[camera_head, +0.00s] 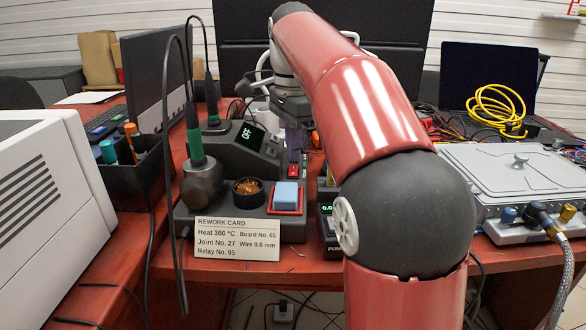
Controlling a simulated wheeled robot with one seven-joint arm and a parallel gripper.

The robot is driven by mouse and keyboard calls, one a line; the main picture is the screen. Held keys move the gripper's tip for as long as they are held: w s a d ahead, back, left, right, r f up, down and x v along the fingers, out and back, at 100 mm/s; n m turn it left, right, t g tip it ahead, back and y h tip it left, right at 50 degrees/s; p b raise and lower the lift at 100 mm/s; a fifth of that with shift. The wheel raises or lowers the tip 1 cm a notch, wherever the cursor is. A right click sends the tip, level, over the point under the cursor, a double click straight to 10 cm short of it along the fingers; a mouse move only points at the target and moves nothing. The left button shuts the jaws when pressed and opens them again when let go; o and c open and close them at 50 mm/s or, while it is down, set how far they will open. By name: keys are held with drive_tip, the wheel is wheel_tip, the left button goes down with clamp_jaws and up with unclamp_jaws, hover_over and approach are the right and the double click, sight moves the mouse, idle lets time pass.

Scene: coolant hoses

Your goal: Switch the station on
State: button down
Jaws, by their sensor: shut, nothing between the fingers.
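The soldering station (238,150) stands on the red bench left of centre, and its tilted display (248,135) reads OFF. A small red switch (293,172) sits on the right of the station's front. My gripper (294,150) points down just above and behind the switch, with its fingers closed and nothing seen between them. A small gap seems to show between the fingertips and the switch, but I cannot tell the exact depth. My arm hides part of the bench right of the station.
A brass wool cup (248,190), a blue sponge (286,195) and a rework card (237,238) are in front. A grey metal box (515,180) with hoses stands right.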

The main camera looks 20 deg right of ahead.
sight(293, 166)
drive_tip(key=shift+f+b, duration=0.6)
drive_tip(key=shift+f, duration=0.35)
idle(0.8)
drive_tip(key=shift+r, duration=0.1)
wheel_tip(293, 166, up, 5)
drive_tip(key=p, duration=0.5)
drive_tip(key=shift+r+p, duration=0.35)
drive_tip(key=shift+r, duration=0.6)
